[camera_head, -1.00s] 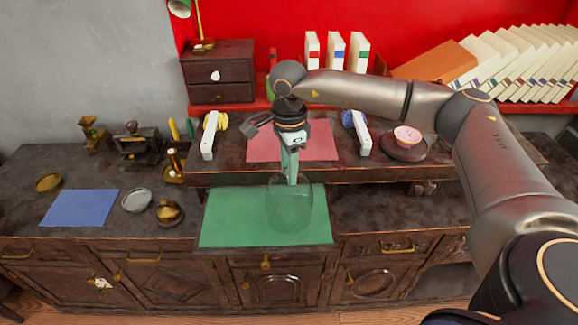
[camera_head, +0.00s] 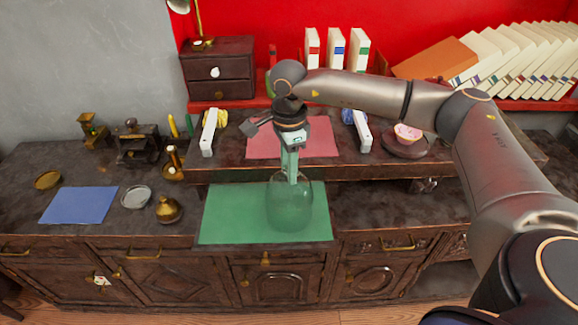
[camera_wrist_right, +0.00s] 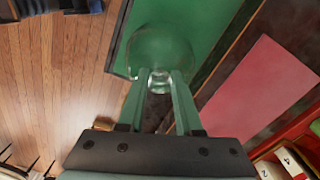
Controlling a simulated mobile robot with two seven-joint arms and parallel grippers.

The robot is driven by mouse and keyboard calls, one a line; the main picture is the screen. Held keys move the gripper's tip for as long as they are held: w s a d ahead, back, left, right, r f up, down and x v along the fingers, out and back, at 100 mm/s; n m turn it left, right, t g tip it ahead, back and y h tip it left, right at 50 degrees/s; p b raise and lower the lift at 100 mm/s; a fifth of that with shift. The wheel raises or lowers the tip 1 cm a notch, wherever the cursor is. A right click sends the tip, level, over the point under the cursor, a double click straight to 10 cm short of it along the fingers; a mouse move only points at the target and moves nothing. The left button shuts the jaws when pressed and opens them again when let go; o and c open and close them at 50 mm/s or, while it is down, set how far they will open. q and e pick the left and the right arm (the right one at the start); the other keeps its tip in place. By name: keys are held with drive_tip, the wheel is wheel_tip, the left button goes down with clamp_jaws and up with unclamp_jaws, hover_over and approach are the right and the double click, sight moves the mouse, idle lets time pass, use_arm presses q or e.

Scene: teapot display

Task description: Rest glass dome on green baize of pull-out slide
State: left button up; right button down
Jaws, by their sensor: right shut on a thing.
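The clear glass dome (camera_head: 290,208) is upright over the green baize (camera_head: 228,222) of the pull-out slide, right of its middle. My right gripper (camera_head: 291,178) comes down from above and is shut on the dome's top knob. In the right wrist view the fingertips (camera_wrist_right: 160,80) close on the glass knob, and the dome (camera_wrist_right: 160,48) lies over the green baize (camera_wrist_right: 205,22). Whether its rim touches the baize or hovers just above it, I cannot tell. My left gripper is not in view.
A pink mat (camera_head: 300,142) lies on the raised shelf behind, between two white-handled items. A pink bowl (camera_head: 407,132) on a dark stand is at right. A blue mat (camera_head: 78,206), a silver dish (camera_head: 136,198) and a brass pot (camera_head: 168,210) stand left of the slide.

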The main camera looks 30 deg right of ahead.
drive_tip(key=shift+f, duration=0.15)
unclamp_jaws()
idle(0.6)
drive_tip(key=shift+r+p, duration=2.1)
drive_tip(key=shift+r, duration=0.95)
